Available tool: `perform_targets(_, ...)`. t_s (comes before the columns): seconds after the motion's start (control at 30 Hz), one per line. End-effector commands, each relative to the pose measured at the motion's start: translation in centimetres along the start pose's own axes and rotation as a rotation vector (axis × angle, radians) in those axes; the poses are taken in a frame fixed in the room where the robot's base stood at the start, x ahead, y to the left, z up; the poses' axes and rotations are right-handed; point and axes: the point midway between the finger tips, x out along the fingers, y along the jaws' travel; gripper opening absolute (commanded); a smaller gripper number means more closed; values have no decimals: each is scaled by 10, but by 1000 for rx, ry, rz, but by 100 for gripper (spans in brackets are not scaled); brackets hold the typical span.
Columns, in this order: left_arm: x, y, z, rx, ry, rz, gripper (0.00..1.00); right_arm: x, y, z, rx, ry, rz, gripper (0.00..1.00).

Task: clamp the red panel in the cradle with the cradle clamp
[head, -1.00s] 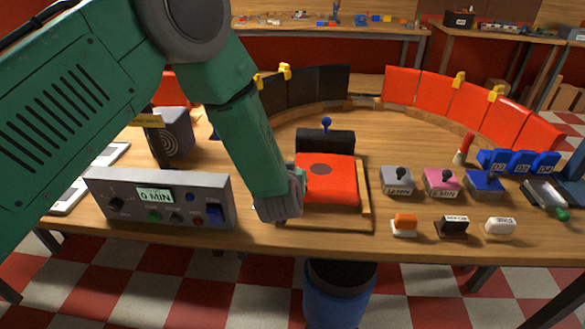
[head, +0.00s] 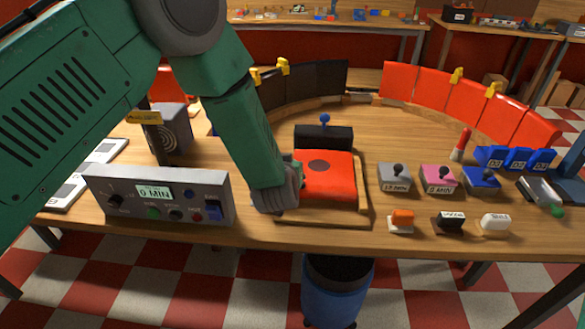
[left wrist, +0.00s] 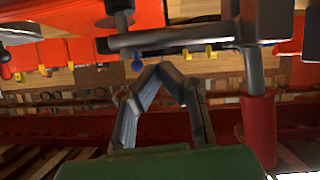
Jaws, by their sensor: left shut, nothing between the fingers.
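The red panel (head: 340,188), with a dark round spot, lies in the wooden cradle (head: 363,204) at the front middle of the table. The cradle clamp, a black block (head: 310,136) with a blue ball knob (head: 324,118), stands at the cradle's far edge. Whether it presses on the panel cannot be told. My left gripper (head: 287,198) is shut and empty at the panel's left edge; whether it touches is unclear. In the left wrist view its fingers (left wrist: 160,68) meet at the tips, near a blue ball (left wrist: 138,65). My right gripper is not in view.
A grey control box (head: 160,197) stands left of the cradle. Grey (head: 395,178), pink (head: 440,180) and blue (head: 482,181) switch blocks stand to the right, with small rocker blocks in front. A curved row of red panels (head: 470,105) stands behind. The table behind the clamp is clear.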

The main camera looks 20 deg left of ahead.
Motion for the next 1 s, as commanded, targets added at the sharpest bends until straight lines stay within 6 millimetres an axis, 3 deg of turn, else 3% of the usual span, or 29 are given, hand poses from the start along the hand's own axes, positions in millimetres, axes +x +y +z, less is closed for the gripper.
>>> perform_targets(0.03,-3,-1,-18,-1,4,-1,0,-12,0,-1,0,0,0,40)
perform_targets(0.1,-6,-2,-35,-1,5,-1,0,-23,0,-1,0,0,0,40)
perform_targets(0.2,-32,0,-24,4,2,2,0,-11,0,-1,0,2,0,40)
perform_targets(0.5,-86,-1,-24,-2,2,2,0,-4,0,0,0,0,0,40)
perform_targets(0.7,-100,0,-24,-2,3,2,0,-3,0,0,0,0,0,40)
perform_targets(1.0,-101,3,-24,0,3,0,0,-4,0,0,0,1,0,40)
